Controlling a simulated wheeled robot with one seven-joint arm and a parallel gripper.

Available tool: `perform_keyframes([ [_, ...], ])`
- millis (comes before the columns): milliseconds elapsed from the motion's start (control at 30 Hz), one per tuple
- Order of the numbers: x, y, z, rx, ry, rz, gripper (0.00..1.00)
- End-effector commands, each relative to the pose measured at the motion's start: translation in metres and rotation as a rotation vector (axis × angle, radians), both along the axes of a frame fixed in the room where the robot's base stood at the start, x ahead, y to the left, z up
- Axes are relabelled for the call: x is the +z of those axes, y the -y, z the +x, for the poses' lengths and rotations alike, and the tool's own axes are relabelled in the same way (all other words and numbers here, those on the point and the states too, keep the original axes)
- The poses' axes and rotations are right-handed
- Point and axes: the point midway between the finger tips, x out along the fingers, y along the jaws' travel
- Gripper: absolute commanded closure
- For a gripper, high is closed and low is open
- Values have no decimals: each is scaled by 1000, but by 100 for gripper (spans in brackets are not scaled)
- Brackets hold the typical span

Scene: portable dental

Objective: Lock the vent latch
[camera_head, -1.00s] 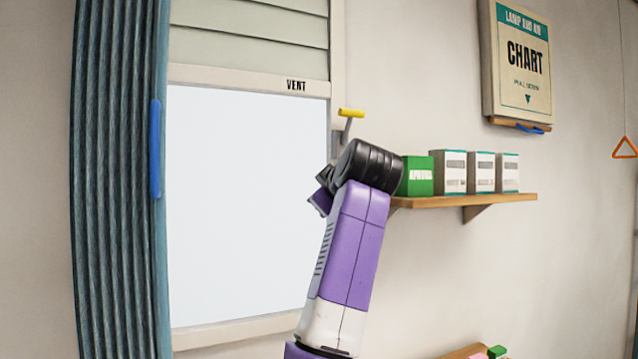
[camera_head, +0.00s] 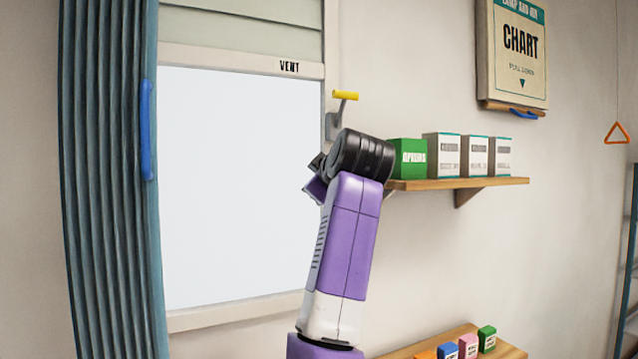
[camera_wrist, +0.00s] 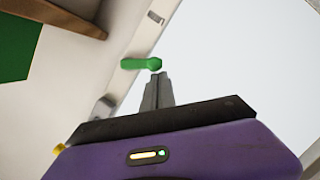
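A green lever (camera_wrist: 141,63) sits on the pale window frame in the wrist view; it looks like a latch, and my arm hides that spot in the head view. My gripper (camera_wrist: 156,76) is shut with nothing between its fingers. Its tips are close to the rounded end of the green lever; I cannot tell whether they touch. A yellow-handled lever on a grey bracket (camera_head: 345,96) is at the frame's right side, above my arm. The word VENT (camera_head: 289,67) is on the rail above the bright pane.
A wooden shelf (camera_head: 470,184) with a green box (camera_head: 407,158) and several pale boxes is right of my arm. A teal curtain (camera_head: 105,190) with a blue handle hangs left. A chart (camera_head: 521,50) hangs on the wall. Small coloured boxes stand on a lower surface (camera_head: 510,352).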

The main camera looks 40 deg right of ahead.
Motion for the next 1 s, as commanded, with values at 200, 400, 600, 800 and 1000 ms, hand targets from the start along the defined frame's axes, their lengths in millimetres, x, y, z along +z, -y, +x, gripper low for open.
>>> perform_keyframes([
  [200,-10,3,-1,-4,-30,-89,100],
  [400,-21,7,-2,-5,-76,-248,100],
  [600,-32,13,-4,-5,-129,-432,100],
  [800,-41,20,-6,-5,-179,-609,100],
  [1000,-47,27,-8,-4,-222,-761,100],
])
